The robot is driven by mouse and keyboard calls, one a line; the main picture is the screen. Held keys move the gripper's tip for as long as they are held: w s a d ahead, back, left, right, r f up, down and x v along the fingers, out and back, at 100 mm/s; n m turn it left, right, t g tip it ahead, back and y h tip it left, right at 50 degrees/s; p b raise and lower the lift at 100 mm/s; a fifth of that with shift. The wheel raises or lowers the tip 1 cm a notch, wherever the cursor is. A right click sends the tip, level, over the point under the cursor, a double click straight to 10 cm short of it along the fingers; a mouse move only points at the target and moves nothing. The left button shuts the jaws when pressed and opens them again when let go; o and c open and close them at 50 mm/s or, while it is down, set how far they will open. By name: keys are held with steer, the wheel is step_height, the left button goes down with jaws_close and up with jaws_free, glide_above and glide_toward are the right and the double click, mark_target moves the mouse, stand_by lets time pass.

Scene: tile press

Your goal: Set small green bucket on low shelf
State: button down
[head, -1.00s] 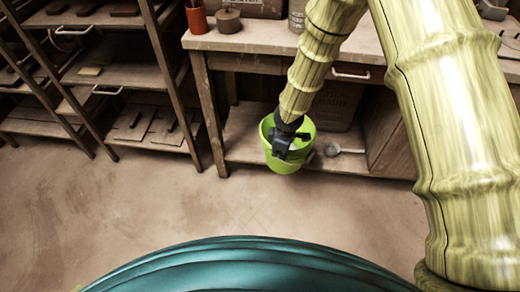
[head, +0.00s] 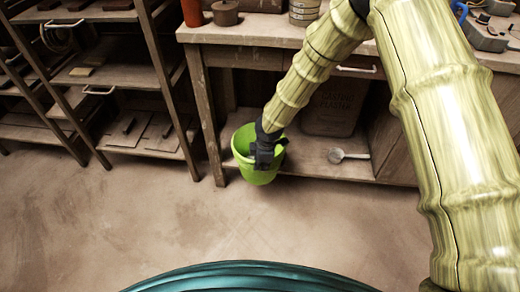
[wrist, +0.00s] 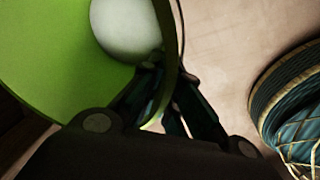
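The small green bucket (head: 240,143) hangs about upright near the left front of the low shelf (head: 305,157) under the workbench. It overlaps the shelf's front edge in the head view; whether it touches the shelf cannot be told. My gripper (head: 268,155) is at the bucket's right side. In the wrist view, the gripper (wrist: 165,105) has its fingers either side of the bucket's rim and is shut on it. The bucket's green inner wall (wrist: 50,50) fills the left of that view, with a pale round thing (wrist: 125,28) inside.
A metal scoop (head: 345,155) and a large box (head: 335,105) sit on the low shelf. A bench leg (head: 206,115) stands just left of the bucket. A rack (head: 150,75) with boards is further left. The floor in front (head: 150,220) is clear.

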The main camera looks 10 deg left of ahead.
steer(key=w+a+f+b, duration=0.1)
steer(key=w+f+b, duration=0.1)
steer(key=w, duration=0.5)
steer(key=w+a+f+b, duration=0.1)
steer(key=w+f+b, duration=0.1)
steer(key=w, duration=0.6)
steer(key=shift+w+f, duration=0.15)
steer(key=shift+f, duration=0.35)
steer(key=c, duration=1.6)
jaws_free()
steer(key=shift+c, duration=0.2)
step_height(320, 180, up, 7)
steer(key=s+p, duration=0.1)
steer(key=p, duration=0.1)
steer(key=shift+d+r, duration=0.2)
steer(key=shift+d, duration=0.25)
steer(key=shift+s, duration=0.1)
